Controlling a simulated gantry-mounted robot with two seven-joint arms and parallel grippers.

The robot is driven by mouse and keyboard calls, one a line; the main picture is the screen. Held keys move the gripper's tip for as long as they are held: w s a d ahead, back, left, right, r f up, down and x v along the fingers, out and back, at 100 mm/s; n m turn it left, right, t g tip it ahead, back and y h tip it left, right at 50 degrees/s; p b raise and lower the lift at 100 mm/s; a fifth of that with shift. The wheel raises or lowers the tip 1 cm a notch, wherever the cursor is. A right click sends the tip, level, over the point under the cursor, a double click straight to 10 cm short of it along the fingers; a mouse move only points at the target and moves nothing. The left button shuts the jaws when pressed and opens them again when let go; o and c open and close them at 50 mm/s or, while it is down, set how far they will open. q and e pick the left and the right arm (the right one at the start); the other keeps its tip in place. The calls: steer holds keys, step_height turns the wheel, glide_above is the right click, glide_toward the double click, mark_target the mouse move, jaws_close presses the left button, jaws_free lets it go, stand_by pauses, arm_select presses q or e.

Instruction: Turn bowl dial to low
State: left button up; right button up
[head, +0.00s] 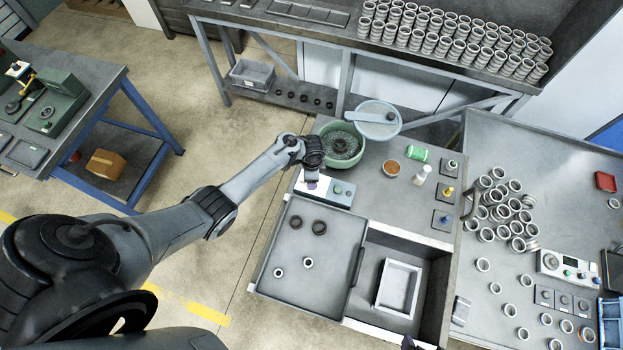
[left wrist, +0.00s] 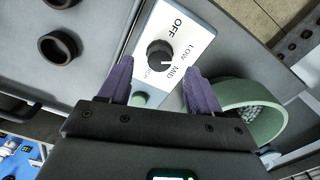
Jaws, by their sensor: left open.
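The bowl dial (left wrist: 159,51) is a round black knob on a white panel (left wrist: 184,22) marked OFF, LOW and MID, with a fourth label partly hidden. Its short white mark points to the right, toward the LOW and MID side; I cannot tell exactly which label. My left gripper (left wrist: 160,72) is open, its purple fingers on either side of the dial and apart from it. A dark purple tip at the bottom edge seems to be my right gripper (head: 408,342).
The green bowl (head: 326,155) of grinding media stands behind the control box, with its lid (head: 375,111) tilted open. A green button (left wrist: 140,99) is beside the dial. A tray (head: 313,252) with several rings lies in front.

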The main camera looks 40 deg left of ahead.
arm_select(q)
step_height(320, 180, up, 6)
steer(key=p, duration=0.1)
steer(key=shift+r, duration=0.25)
steer(key=shift+s+f, duration=0.1)
